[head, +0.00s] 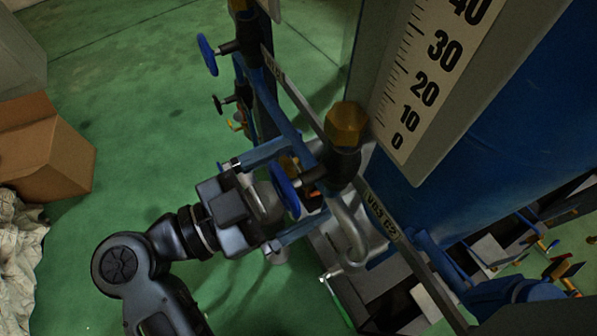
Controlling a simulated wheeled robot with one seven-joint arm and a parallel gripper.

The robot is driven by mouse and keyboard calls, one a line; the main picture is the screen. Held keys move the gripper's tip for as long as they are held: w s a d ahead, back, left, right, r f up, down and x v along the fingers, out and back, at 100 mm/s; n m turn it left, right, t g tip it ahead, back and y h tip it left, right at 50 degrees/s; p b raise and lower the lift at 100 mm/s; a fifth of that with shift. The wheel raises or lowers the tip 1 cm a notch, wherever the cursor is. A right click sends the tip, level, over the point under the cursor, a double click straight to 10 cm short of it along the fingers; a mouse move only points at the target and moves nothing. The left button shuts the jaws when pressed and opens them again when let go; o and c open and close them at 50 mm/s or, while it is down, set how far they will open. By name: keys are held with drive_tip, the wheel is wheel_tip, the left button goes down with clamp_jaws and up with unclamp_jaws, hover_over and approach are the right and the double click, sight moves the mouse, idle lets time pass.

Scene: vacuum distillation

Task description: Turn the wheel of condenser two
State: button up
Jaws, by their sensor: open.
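A blue handwheel (285,190), seen almost edge-on, sits on a dark valve stem below a brass hex fitting (346,124). A plate (381,214) beside this valve bears lettering that seems to end in "E2", but I cannot read it surely. My gripper (304,182) is open, with one long finger above and one below this wheel in the picture. The wheel lies between the fingers, with no clear contact visible. A second blue handwheel (207,55) is farther up and left, on a similar valve. Its label plate (272,63) is too oblique to read.
A large blue tank (480,150) with a white numbered scale (425,85) fills the right. A smaller dark handwheel (218,104) is below the upper valve. A cardboard box (40,150) lies left. Green floor (140,100) is open between box and pipework.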

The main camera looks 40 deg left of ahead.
drive_tip(key=shift+w+d, duration=0.25)
drive_tip(key=shift+w, duration=0.3)
drive_tip(key=c, duration=0.8)
